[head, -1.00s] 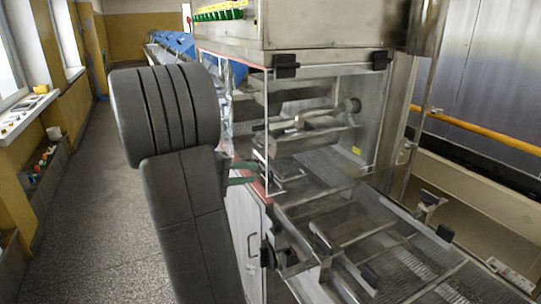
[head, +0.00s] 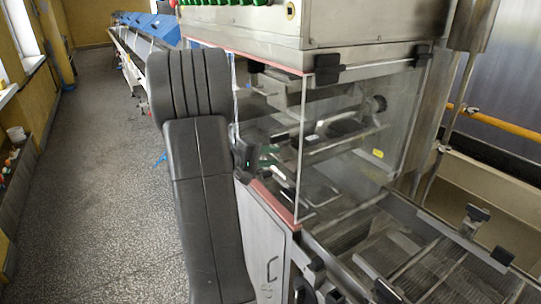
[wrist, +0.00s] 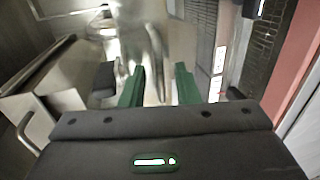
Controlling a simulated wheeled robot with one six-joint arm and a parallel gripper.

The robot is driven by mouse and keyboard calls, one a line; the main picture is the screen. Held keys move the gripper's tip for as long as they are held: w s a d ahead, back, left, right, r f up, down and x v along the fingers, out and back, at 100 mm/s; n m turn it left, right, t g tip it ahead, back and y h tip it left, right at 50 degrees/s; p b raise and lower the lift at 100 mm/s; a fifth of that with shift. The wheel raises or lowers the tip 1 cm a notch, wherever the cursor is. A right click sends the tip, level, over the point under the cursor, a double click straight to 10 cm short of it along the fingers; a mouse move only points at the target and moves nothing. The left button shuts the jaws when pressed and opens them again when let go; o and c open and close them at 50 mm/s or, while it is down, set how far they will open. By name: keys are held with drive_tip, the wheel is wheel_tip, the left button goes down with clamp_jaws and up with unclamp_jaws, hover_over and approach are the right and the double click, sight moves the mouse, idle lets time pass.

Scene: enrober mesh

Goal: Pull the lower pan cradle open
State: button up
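My gripper (head: 269,161) is at the left side of the enrober, seen through the clear panel. In the wrist view its two green fingers (wrist: 160,80) are apart with nothing clearly held between them. A shiny metal part (wrist: 150,45) lies ahead of the fingertips; I cannot tell whether they touch it. In the head view a metal pan (head: 342,146) sits inside the housing, to the right of and slightly above the fingers. A lower bright metal frame (head: 318,192) lies below it, close to my gripper. I cannot tell for sure which part is the lower pan cradle.
The clear panel (head: 350,120) encloses the front of the housing. A cabinet door with a handle (head: 272,270) is below. A mesh conveyor (head: 440,275) runs out at the lower right. Open floor (head: 100,180) lies to the left.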

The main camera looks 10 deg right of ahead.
clamp_jaws()
